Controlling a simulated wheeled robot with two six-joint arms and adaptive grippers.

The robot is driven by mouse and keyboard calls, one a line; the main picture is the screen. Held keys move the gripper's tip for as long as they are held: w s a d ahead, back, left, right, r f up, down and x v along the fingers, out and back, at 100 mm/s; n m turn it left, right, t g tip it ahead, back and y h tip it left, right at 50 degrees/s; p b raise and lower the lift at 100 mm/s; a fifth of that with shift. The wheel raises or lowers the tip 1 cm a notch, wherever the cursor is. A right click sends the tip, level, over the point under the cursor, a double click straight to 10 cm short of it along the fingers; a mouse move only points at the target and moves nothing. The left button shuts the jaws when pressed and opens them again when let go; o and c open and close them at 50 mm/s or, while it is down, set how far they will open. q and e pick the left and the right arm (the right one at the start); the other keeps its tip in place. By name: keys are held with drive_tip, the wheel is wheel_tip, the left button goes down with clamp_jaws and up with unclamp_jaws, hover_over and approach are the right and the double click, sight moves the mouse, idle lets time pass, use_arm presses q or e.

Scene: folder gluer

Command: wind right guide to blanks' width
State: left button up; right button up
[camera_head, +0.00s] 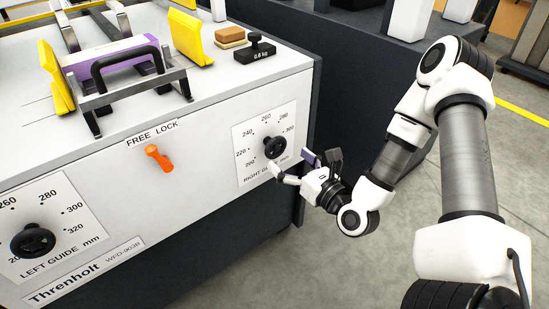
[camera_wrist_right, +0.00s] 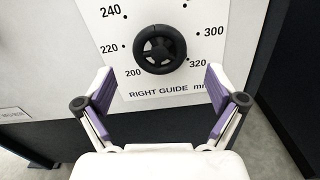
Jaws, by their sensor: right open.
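The black right guide knob (camera_head: 275,147) sits on a white dial plate on the machine's front; it also shows in the right wrist view (camera_wrist_right: 160,50). The dial is marked from 200 to 320 mm; I cannot read the knob's setting. My right gripper (camera_head: 291,164) is open in front of the knob, its purple-padded fingers apart below and to either side of it in the wrist view (camera_wrist_right: 160,84), with nothing between them. The yellow right guide (camera_head: 200,40) stands apart from the purple-sided blanks (camera_head: 145,66), which lie beneath a black-handled frame. My left gripper is out of view.
An orange lever (camera_head: 158,158) sits tilted under the FREE LOCK label. The left guide knob (camera_head: 32,240) is at lower left, and the yellow left guide (camera_head: 59,90) is left of the blanks. A black weight (camera_head: 258,48) and a sponge-like block (camera_head: 230,38) rest on top.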

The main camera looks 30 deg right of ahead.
sight(277, 150)
drive_tip(key=w, duration=0.6)
drive_tip(key=shift+a+b, duration=0.25)
drive_tip(key=shift+b, duration=0.15)
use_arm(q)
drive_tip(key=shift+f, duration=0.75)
use_arm(e)
drive_tip(key=shift+s, duration=0.1)
drive_tip(key=c, duration=1.2)
